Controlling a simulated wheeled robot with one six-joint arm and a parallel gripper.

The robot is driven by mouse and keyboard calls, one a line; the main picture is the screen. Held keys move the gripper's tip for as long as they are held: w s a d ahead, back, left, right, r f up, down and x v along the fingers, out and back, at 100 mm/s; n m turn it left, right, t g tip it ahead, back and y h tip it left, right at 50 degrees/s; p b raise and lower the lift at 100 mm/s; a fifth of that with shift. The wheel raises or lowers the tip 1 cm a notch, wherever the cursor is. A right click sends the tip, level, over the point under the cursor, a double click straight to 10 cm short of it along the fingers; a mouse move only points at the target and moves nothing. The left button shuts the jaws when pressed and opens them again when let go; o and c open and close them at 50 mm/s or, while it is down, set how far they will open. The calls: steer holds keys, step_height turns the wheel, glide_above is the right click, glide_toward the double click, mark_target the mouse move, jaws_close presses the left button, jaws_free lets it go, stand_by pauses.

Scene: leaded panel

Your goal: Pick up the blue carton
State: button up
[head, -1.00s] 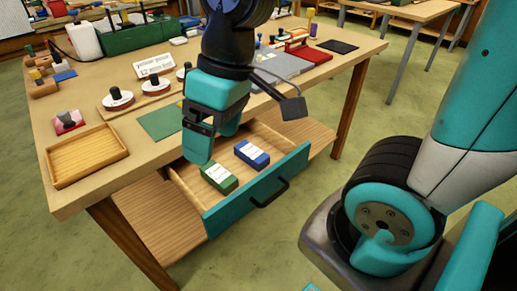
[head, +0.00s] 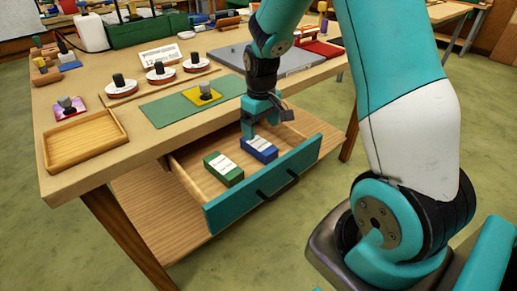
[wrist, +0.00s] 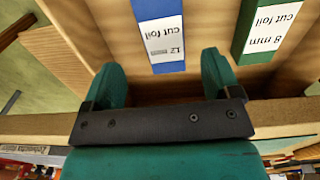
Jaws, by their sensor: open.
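The blue carton (head: 259,149) has a white label and lies in the open drawer (head: 231,205), at the right of the green carton (head: 223,169). In the wrist view the blue carton (wrist: 160,35) shows beyond and between my open fingertips, its label reading "cut foil". The green carton (wrist: 266,28) is to its right there. My gripper (head: 261,126) is open and empty, pointing down just above the blue carton's back end. In the wrist view my gripper (wrist: 166,75) has one finger on each side of the carton's line. I cannot tell the exact height gap.
The drawer's teal front and black handle (head: 277,186) face the floor side. The table edge (head: 215,120) is close behind my gripper. On the table are an empty wooden tray (head: 84,157), a green mat (head: 172,109) and several round black-knobbed weights.

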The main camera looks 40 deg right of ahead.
mark_target(261, 144)
step_height(261, 144, down, 7)
steer(key=shift+s+a+r, duration=0.15)
stand_by(0.4)
steer(key=c, duration=1)
